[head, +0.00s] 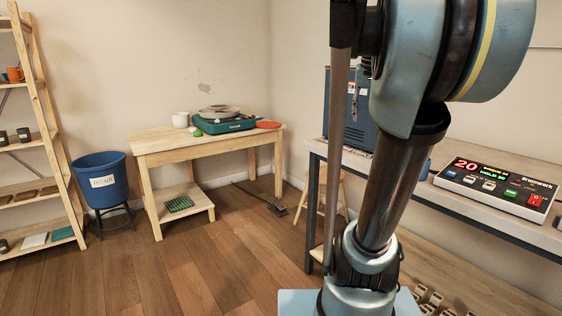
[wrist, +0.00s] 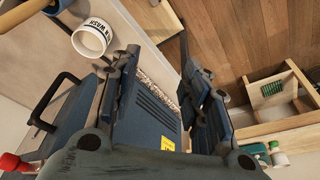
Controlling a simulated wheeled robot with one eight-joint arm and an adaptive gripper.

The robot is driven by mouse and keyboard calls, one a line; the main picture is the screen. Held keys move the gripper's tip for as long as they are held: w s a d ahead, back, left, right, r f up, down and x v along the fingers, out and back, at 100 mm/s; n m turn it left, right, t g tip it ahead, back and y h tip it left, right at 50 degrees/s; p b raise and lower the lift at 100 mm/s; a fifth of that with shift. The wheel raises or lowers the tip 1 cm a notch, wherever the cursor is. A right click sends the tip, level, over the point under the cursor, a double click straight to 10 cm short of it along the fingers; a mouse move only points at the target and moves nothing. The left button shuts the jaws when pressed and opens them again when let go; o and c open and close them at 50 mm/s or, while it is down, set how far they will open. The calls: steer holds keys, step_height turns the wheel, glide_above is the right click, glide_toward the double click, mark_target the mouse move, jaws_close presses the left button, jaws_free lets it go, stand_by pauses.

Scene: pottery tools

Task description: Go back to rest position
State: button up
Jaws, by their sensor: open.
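My gripper (wrist: 157,72) shows in the wrist view with its two dark fingers spread apart. Nothing shows between them but the background, where a dark blue box with a yellow label (wrist: 168,143) lies behind. In the head view my arm stands tall right of centre, and the gripper is out of that picture.
A workbench (head: 316,151) carries a blue kiln-like box (head: 347,112) and a control panel (head: 496,190). A wooden table (head: 160,143) holds a green pottery wheel (head: 226,126). A blue bucket (head: 100,181) and a shelf rack (head: 40,100) stand left. The wrist view shows a white lettered cup (wrist: 92,38).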

steer(key=s+a+f+n, duration=0.1)
steer(key=s+a+f, duration=0.2)
steer(key=s+f, duration=0.3)
steer(key=s+a+f+n, duration=0.1)
steer(key=s+f, duration=0.6)
steer(key=f, duration=0.8)
steer(key=s+a+f+g, duration=0.1)
steer(key=s+a+f, duration=0.3)
steer(key=f, duration=0.7)
steer(key=shift+s+a+n+y, duration=0.3)
steer(key=shift+s+n+y, duration=0.1)
steer(key=shift+s, duration=0.75)
steer(key=shift+w+f, duration=0.2)
steer(key=shift+w, duration=0.3)
steer(key=shift+c, duration=0.2)
steer(key=shift+c, duration=0.8)
steer(key=shift+s+d, duration=0.1)
steer(key=shift+d, duration=0.05)
